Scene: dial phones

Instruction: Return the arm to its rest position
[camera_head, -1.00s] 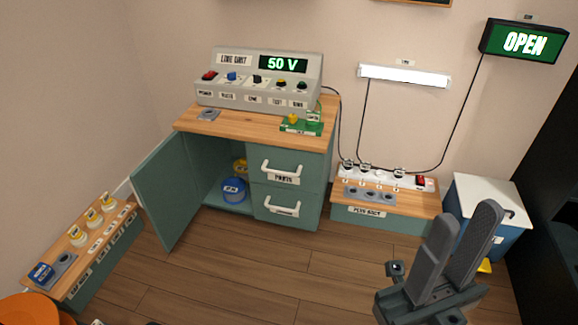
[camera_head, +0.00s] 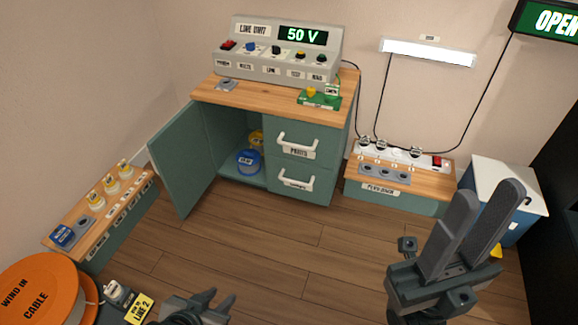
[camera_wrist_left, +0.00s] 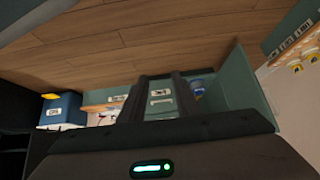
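My left gripper (camera_head: 217,297) shows at the bottom edge of the head view, low over the floor and well in front of the cabinet; its arm is mostly cut off by the frame. In the left wrist view its two dark fingers (camera_wrist_left: 160,77) stand apart with nothing between them. My right gripper (camera_head: 490,192) is large and close in the lower right of the head view. Its two grey fingers point up, apart and empty, in front of the white-lidded blue bin (camera_head: 487,187). Neither gripper touches anything visible.
A teal cabinet (camera_head: 300,203) with its door (camera_head: 190,165) open holds blue and yellow items. The line unit (camera_head: 280,60) on top reads 50 V. A low plug rack (camera_head: 385,201) stands right, a bench (camera_head: 75,220) left. An orange cable reel (camera_head: 40,290) is lower left. The middle floor is clear.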

